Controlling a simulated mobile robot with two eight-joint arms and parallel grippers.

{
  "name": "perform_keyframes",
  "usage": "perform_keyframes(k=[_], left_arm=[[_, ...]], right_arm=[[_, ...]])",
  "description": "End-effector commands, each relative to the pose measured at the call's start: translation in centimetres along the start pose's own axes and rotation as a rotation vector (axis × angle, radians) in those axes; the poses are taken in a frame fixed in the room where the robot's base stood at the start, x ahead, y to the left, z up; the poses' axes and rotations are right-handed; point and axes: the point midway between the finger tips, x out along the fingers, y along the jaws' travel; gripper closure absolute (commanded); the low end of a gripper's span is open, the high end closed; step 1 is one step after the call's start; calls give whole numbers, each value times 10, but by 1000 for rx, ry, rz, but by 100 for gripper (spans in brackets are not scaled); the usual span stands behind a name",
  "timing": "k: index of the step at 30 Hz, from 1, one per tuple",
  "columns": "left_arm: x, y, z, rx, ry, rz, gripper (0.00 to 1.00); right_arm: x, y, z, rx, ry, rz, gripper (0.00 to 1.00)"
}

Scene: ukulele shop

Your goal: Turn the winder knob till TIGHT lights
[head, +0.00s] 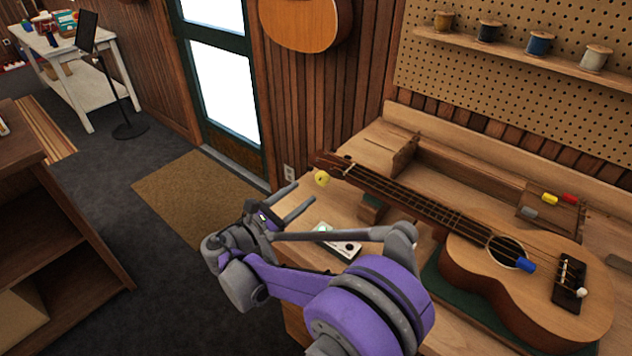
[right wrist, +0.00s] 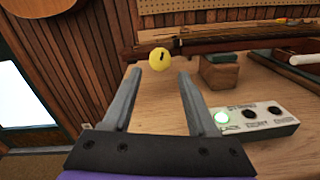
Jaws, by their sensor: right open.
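The yellow winder knob (head: 321,178) sits at the headstock end of the ukulele (head: 468,246), which lies on the workbench. The knob also shows in the right wrist view (right wrist: 160,59), just beyond my fingertips and roughly centred between them. My right gripper (head: 305,192) is open and empty, its fingers pointing at the knob; the fingers also show in the right wrist view (right wrist: 158,76). The labels are too small to read. My left gripper is out of view.
A wooden support block (right wrist: 219,71) stands under the neck, right of the knob. A blue piece (head: 525,264) is at the sound hole. A tray (head: 547,208) with coloured pieces lies behind the ukulele. Open floor and a brown mat (head: 195,200) lie left of the bench.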

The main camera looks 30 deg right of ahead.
Motion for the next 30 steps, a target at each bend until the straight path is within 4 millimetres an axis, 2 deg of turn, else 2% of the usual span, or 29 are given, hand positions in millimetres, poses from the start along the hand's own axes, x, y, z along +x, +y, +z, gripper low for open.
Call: perform_keyframes(k=[3,9,14,22,30], left_arm=[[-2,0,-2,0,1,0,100],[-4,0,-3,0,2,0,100],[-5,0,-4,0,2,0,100],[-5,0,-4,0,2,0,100],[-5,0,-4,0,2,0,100]], right_arm=[[24,-1,1,0,-1,-4,41],[52,0,1,0,0,-2,41],[61,0,0,1,1,0,41],[62,0,0,1,1,0,41],[62,0,0,1,1,0,90]])
